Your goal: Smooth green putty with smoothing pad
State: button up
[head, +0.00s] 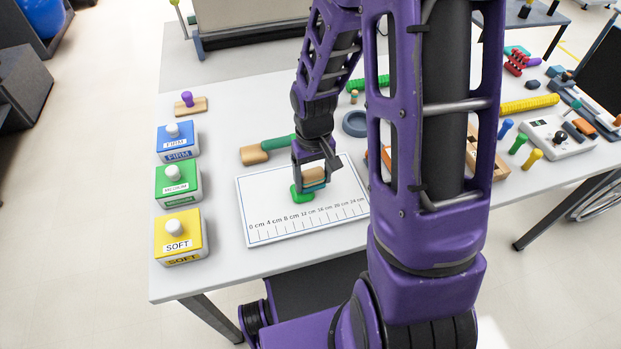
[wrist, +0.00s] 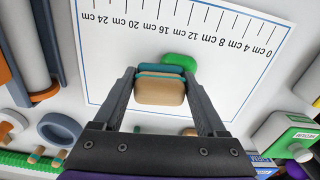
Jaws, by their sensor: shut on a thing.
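Green putty (head: 297,194) lies on the white board with a cm scale (head: 262,222). In the wrist view the putty (wrist: 180,61) shows just beyond the fingertips. My gripper (head: 314,177) is shut on the smoothing pad (head: 313,174), a tan block with a teal layer. In the wrist view the pad (wrist: 160,92) sits between the two fingers of my gripper (wrist: 162,82). The pad is low over the board, right beside the putty and seen partly over it. I cannot tell whether the pad touches the putty.
Blue FIRM (head: 177,145), green MEDIUM (head: 177,182) and yellow SOFT (head: 179,239) containers stand at the left. A green roller with a tan handle (head: 254,155) lies behind the board. A grey ring (head: 355,123) lies behind right. The board's left part is clear.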

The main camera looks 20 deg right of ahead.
aim_at(292, 192)
jog(key=shift+w+a+b, duration=0.2)
jog(key=shift+a+b, duration=0.15)
jog(key=shift+a, duration=1.2)
jog(key=shift+s+a, duration=0.15)
jog(key=shift+a, duration=0.8)
notch_tip(292, 192, up, 7)
jog(key=p, duration=0.5)
